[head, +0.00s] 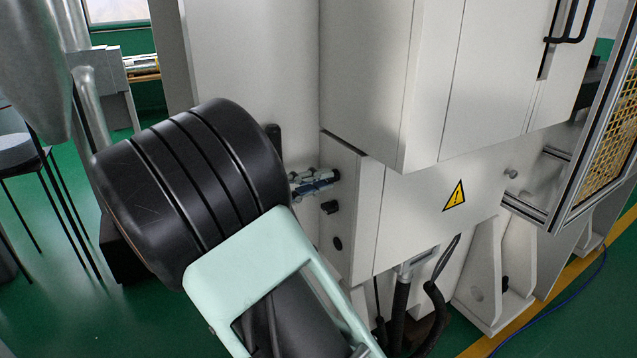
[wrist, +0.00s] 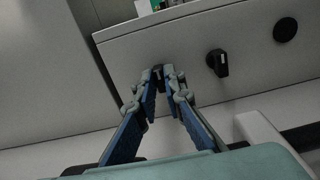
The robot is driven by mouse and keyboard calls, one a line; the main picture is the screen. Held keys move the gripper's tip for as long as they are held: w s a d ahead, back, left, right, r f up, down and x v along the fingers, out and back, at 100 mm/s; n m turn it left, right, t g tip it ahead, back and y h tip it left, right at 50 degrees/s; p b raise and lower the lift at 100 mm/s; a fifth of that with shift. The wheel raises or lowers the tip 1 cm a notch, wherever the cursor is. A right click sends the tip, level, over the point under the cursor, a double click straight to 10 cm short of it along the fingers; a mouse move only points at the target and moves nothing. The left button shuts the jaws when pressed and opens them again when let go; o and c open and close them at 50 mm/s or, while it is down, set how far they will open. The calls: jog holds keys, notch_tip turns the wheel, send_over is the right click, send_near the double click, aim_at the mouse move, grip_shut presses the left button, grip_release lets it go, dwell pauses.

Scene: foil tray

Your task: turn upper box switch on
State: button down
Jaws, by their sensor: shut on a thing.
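The light grey electrical box (head: 353,219) has a column of black fittings on its narrow side face. The upper box switch (wrist: 158,70) is a small black knob, seen in the wrist view between the fingertips. In the head view the fingers hide it. My gripper (head: 328,177) reaches the box face from the left, with its blue and grey fingers (wrist: 161,84) converging and shut on the upper switch. The lower switch (head: 330,207) is a black knob just below; it also shows right of the fingers in the wrist view (wrist: 217,63), untouched.
A round black fitting (head: 337,243) sits below the lower switch. The large grey cabinet (head: 420,80) overhangs the box on the right. Black cables (head: 400,305) hang below the box.

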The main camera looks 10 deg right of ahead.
jog(key=c, duration=2)
grip_release()
jog(key=v, duration=1.2)
